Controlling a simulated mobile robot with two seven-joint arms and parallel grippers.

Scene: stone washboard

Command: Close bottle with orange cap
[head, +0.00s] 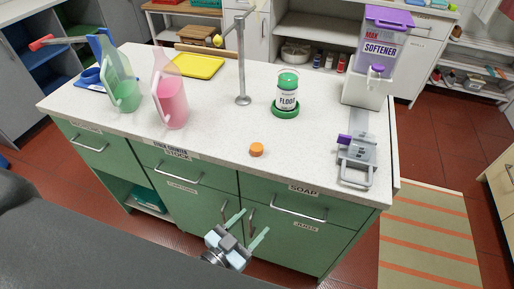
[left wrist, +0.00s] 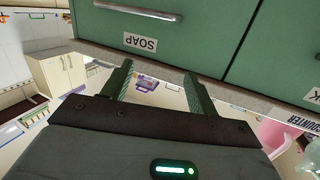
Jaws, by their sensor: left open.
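A small orange cap (head: 256,150) lies alone on the white counter near its front edge. A pink jug (head: 171,103) stands upright at the left of the counter, with a clear green jug (head: 124,92) beside it. I see no orange cap on either jug; which one it fits I cannot tell. My left gripper (head: 257,218) is open and empty in front of the green drawers, below the counter top and the cap. Its spread fingers also show in the left wrist view (left wrist: 158,72). My right gripper is not in view.
A metal tap (head: 241,70) stands mid-counter. A green-capped bottle (head: 287,95) is right of it. A softener dispenser (head: 378,55) and a metal slide device (head: 357,160) occupy the right end. A yellow tray (head: 197,66) lies behind the jugs. Drawer handles (head: 298,214) protrude near my gripper.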

